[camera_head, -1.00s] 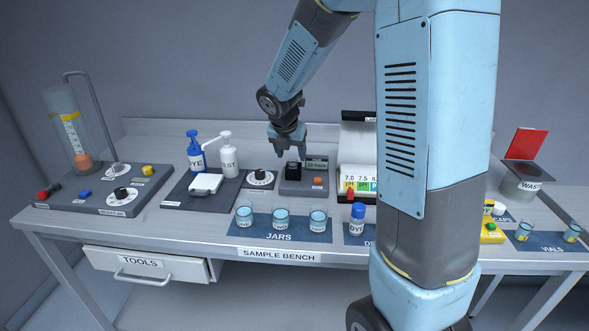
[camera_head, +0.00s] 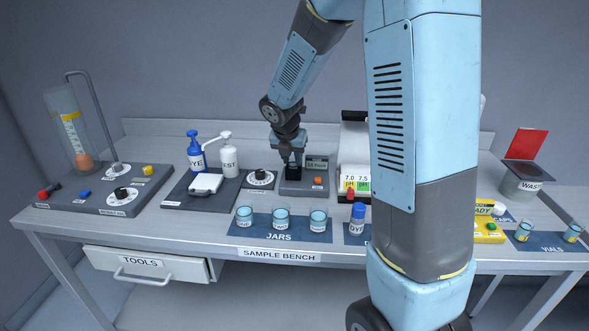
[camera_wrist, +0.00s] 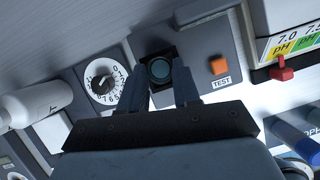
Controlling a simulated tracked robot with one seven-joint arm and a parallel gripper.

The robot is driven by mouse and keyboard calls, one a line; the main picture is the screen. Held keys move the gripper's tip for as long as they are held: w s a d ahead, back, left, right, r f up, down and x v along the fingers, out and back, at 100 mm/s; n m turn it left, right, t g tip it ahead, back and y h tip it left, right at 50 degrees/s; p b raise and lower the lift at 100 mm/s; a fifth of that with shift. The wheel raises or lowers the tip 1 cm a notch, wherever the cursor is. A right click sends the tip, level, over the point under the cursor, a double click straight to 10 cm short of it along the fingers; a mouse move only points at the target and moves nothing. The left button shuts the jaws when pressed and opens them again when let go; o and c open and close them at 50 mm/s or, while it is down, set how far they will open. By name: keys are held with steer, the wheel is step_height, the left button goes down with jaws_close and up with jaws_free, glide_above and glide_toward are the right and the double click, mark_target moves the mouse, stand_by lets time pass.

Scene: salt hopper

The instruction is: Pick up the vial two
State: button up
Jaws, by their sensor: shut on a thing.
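A round vial (camera_wrist: 160,70) with a teal top shows from above in the wrist view, in the black well (camera_wrist: 158,48) of the test unit. Its label is not readable, so I cannot tell its number. My gripper (camera_wrist: 161,82) is shut on this vial, one finger on each side. In the head view my gripper (camera_head: 292,160) points down over the black well (camera_head: 293,172), and its fingers hide the vial. Two other vials stand on the blue vials mat (camera_head: 552,248) at the far right: one left (camera_head: 523,232), one right (camera_head: 572,233).
The test unit has an orange button (camera_wrist: 220,66) and a small display (camera_head: 317,163). A dial (camera_head: 261,178) is to its left, a pH chart stand (camera_head: 355,183) to its right. Jars (camera_head: 281,218) stand in front. My arm blocks the right middle of the bench.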

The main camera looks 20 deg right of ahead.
mark_target(292, 162)
jaws_close()
steer(key=shift+r, duration=0.15)
step_height(292, 162, up, 18)
stand_by(0.3)
stand_by(0.6)
